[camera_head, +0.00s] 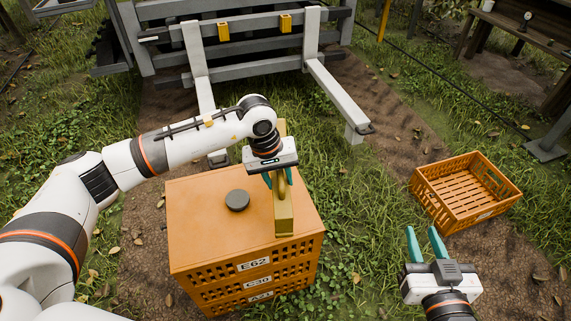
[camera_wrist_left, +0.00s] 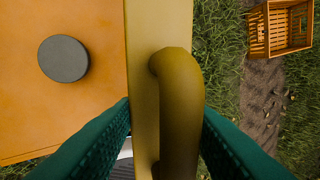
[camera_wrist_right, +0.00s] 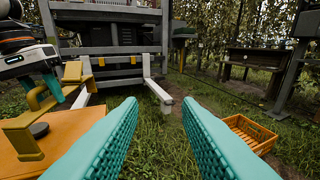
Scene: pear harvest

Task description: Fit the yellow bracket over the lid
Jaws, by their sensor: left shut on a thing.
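The yellow bracket (camera_head: 284,215) is a long bar with a raised handle, which also shows in the left wrist view (camera_wrist_left: 142,60) and at the left of the right wrist view (camera_wrist_right: 25,140). My left gripper (camera_head: 279,178) is shut on its handle. The bracket lies along the right edge of the orange lid (camera_head: 195,220); I cannot tell whether it touches the lid. The lid is on a stack of orange crates (camera_head: 250,283) and has a dark round knob (camera_head: 237,200), left of the bracket. My right gripper (camera_head: 425,238) is open and empty, right of the stack.
An empty orange crate (camera_head: 465,190) sits on the ground at the right. A grey metal frame with forks (camera_head: 335,95) stands behind the stack. A wooden bench (camera_head: 530,40) is at the back right. Grass lies between the stack and the empty crate.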

